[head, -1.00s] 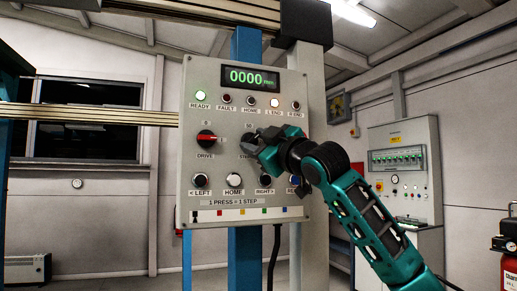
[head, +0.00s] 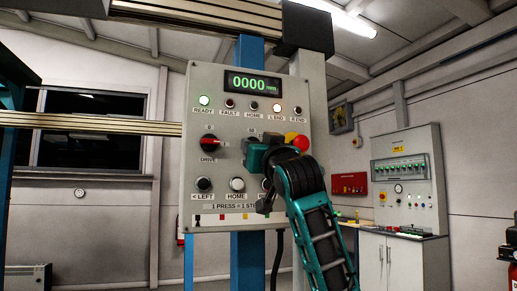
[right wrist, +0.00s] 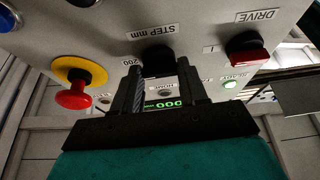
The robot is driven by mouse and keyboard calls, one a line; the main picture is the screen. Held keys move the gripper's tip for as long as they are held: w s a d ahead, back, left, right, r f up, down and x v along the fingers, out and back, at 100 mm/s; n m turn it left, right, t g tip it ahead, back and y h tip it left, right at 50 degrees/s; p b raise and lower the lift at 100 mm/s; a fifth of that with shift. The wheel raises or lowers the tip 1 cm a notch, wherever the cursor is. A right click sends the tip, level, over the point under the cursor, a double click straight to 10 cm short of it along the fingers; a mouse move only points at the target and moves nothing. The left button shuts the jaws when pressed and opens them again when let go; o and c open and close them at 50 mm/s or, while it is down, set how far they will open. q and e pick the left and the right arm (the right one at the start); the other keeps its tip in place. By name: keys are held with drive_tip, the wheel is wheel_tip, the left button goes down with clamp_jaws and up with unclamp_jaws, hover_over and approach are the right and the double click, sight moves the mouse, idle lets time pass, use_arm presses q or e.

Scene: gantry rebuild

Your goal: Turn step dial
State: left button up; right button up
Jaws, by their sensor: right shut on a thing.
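The step dial (right wrist: 158,62) is a black knob under the "STEP mm" label in the right wrist view, where the panel appears upside down. My right gripper (right wrist: 161,80) is shut on it, one finger on each side. In the head view my right gripper (head: 256,156) is up against the control panel (head: 220,113) and hides the dial and most of its scale. A "200" mark shows beside the dial in the wrist view. The dial's exact pointing is hidden. My left gripper is not in view.
The red emergency stop (head: 300,142) on its yellow ring sits close right of my gripper. The red drive switch (head: 212,143) is to the left, push buttons below. The display (head: 252,84) reads 0000, with READY and L END lamps lit.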

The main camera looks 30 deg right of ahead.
drive_tip(key=shift+r+m, duration=0.1)
drive_tip(key=shift+m, duration=0.2)
drive_tip(key=o, duration=1.1)
drive_tip(key=shift+c, duration=0.2)
